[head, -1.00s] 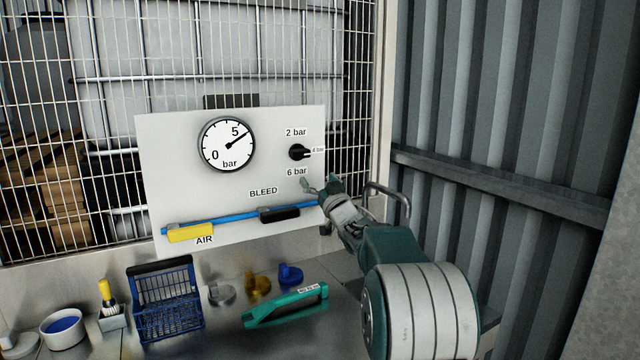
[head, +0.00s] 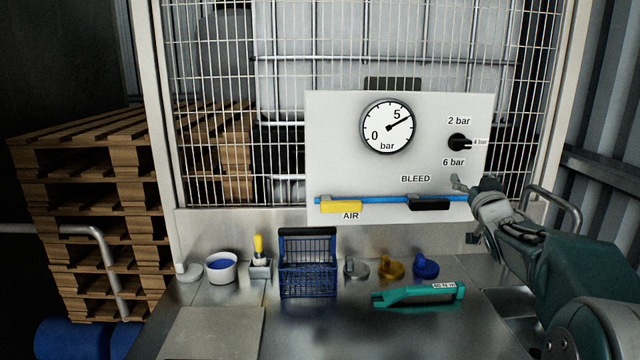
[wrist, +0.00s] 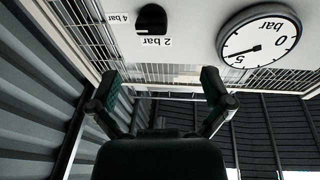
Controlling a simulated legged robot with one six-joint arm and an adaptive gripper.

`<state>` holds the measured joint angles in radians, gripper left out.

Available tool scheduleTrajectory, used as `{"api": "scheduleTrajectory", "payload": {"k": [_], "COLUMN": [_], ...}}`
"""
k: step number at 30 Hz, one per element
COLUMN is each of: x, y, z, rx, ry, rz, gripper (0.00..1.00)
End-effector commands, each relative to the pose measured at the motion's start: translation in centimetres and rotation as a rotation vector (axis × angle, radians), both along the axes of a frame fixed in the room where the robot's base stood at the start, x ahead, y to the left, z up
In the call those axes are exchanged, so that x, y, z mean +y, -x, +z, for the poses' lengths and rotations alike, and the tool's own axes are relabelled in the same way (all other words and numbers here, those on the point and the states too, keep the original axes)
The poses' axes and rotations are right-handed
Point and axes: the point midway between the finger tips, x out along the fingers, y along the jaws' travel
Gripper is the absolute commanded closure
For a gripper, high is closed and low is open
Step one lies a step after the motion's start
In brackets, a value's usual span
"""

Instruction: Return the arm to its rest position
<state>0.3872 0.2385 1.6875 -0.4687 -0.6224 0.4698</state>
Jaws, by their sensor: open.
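My arm reaches in from the lower right of the head view. My gripper (head: 462,184) is at the right edge of the white panel (head: 330,130), below the "6 bar" label and right of the black BLEED handle (head: 430,204). In the wrist view my gripper (wrist: 160,92) has its two fingers spread wide with nothing between them. The black selector knob (head: 459,142) points right to "4 bar"; it also shows in the wrist view (wrist: 152,19). The gauge (head: 388,127) has its needle slightly past 5.
A yellow AIR handle (head: 341,207) sits on the blue pipe. The steel bench holds a blue basket (head: 308,280), a white bowl (head: 221,268), a brush (head: 259,258), several small fittings and a green tool (head: 418,294). A bent rail (head: 565,205) stands close to my arm.

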Motion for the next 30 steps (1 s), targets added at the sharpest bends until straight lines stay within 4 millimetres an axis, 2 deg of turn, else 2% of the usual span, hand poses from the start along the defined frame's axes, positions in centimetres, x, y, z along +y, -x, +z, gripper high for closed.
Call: {"api": "scheduleTrajectory", "payload": {"k": [1, 5, 11, 17, 27, 30], "x": [1.2, 3.6, 7.4, 11.3, 17.6, 18.9], "y": [1.2, 4.2, 10.2, 17.6, 32.1, 35.8], "z": [0.2, -0.8, -3.4, -7.3, -15.6, -17.7], "rx": [0.046, 0.185, 0.413, 0.654, 1.081, 1.184], "ry": [-0.007, -0.027, -0.054, -0.072, -0.07, -0.062], "rz": [-0.019, -0.066, -0.103, -0.097, 0.018, 0.064], "gripper": [0.0, 0.0, 0.0, 0.0, 0.0, 0.0]}}
